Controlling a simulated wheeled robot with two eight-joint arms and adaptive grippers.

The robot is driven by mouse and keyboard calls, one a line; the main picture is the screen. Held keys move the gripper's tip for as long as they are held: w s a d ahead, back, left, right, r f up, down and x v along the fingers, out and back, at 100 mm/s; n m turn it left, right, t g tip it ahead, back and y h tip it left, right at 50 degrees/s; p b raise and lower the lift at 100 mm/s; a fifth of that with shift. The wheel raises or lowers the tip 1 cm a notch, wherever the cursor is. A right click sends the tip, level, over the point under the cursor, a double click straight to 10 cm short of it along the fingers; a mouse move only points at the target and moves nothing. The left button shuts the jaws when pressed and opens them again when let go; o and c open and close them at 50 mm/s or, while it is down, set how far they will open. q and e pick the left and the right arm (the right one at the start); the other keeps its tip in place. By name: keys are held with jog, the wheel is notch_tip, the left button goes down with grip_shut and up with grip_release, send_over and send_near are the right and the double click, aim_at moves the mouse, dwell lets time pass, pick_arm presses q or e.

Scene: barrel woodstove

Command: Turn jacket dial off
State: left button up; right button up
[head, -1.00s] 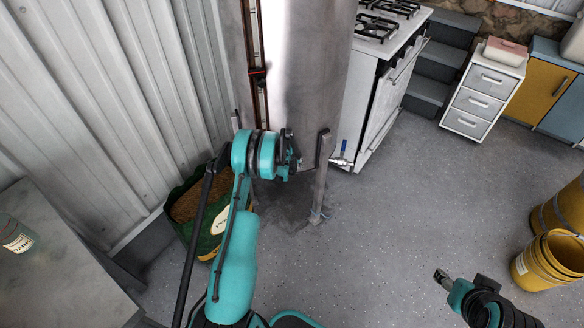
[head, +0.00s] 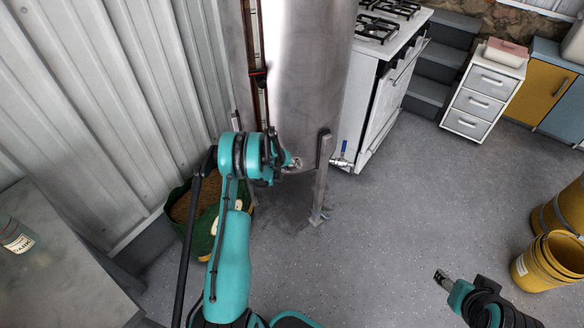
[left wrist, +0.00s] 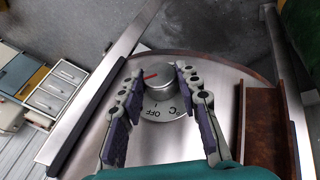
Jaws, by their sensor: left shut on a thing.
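The jacket dial (left wrist: 156,76) is a round silver knob with a red pointer line, on a pale plate (left wrist: 166,106) marked OFF, I and °C. It sits on the underside of the tall steel tank (head: 300,80). The red line points left in the left wrist view, away from the OFF mark. My left gripper (left wrist: 158,72) is shut on the dial, one finger on each side. In the head view, the left gripper (head: 290,163) is at the tank's lower edge and the dial is hidden. My right gripper (head: 444,280) is over the floor at the lower right, apart from everything.
A tank leg (head: 322,175) stands close to the right of my left gripper. A blue-handled valve (head: 343,152) is beyond it. Yellow buckets (head: 548,262) stand at right. The middle floor is clear.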

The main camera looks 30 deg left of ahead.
pick_arm(q)
jog(key=shift+s+a+f+n+t+h, duration=0.1)
jog(key=shift+n+t+h, duration=0.1)
jog(key=shift+t+h, duration=0.45)
jog(key=shift+a+f+n+t+h, duration=0.1)
jog(key=shift+n+t+h, duration=0.1)
jog(key=shift+t+h, duration=0.45)
jog(key=o, duration=1.2)
jog(key=shift+c, duration=0.2)
jog(key=v, duration=1.2)
jog(key=shift+a, duration=0.2)
